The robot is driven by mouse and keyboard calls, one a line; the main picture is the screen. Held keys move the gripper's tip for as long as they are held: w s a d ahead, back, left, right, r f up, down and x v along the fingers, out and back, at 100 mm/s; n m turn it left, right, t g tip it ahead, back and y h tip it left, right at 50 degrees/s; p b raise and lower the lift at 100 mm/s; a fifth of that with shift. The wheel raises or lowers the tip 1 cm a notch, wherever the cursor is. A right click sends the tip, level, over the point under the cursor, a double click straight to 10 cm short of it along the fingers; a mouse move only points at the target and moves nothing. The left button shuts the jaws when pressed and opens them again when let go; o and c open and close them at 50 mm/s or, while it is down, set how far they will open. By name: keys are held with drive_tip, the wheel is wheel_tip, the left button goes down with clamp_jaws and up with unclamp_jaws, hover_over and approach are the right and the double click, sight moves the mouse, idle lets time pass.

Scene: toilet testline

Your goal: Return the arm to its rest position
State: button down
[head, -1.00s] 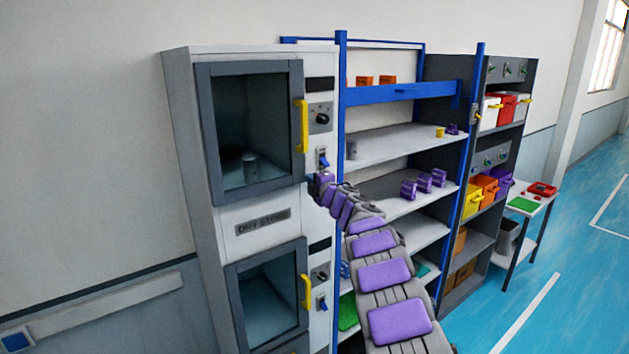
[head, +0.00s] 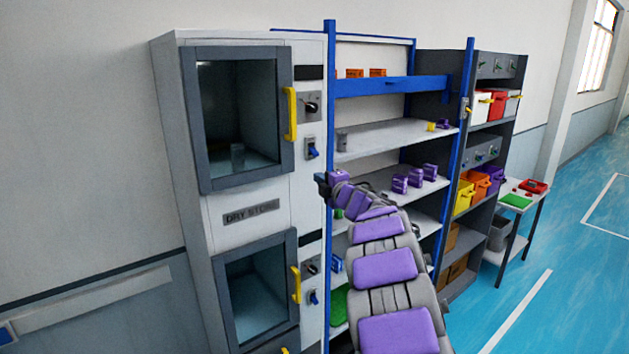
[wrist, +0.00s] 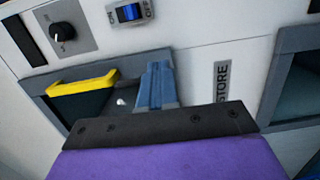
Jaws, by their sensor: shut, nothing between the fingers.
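My arm, with purple pads, reaches up from the bottom right in the head view. Its gripper (head: 321,184) is beside the front of the grey-white cabinet, below the upper blue switch (head: 312,148). In the wrist view, the blue fingers of my gripper (wrist: 155,82) are together and hold nothing. I cannot tell the exact gap to the cabinet.
The cabinet has an upper door (head: 238,120) and a lower door (head: 265,290), both with yellow handles. Right of it stands a blue-framed shelf (head: 395,140) with purple items. Beyond are a dark bin rack (head: 487,150) and a small table (head: 522,203). Blue floor is clear at right.

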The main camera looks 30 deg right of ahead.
drive_tip(key=s+a+f+m+g+b, duration=0.5)
drive_tip(key=s+a+f, duration=0.7)
drive_tip(key=s, duration=0.6)
drive_tip(key=s+a+f+m+g+y+b, duration=0.1)
drive_tip(key=s+a+f+m+g+b, duration=0.5)
drive_tip(key=s+a+f, duration=0.6)
drive_tip(key=s+a+f+m+g+b, duration=0.5)
drive_tip(key=s+a+f+g, duration=0.3)
drive_tip(key=s, duration=1.6)
drive_tip(key=a+f, duration=0.4)
drive_tip(key=a, duration=0.3)
drive_tip(key=shift+m+g+y+b, duration=0.3)
drive_tip(key=shift+m+g+b, duration=0.05)
drive_tip(key=shift+m+g, duration=0.05)
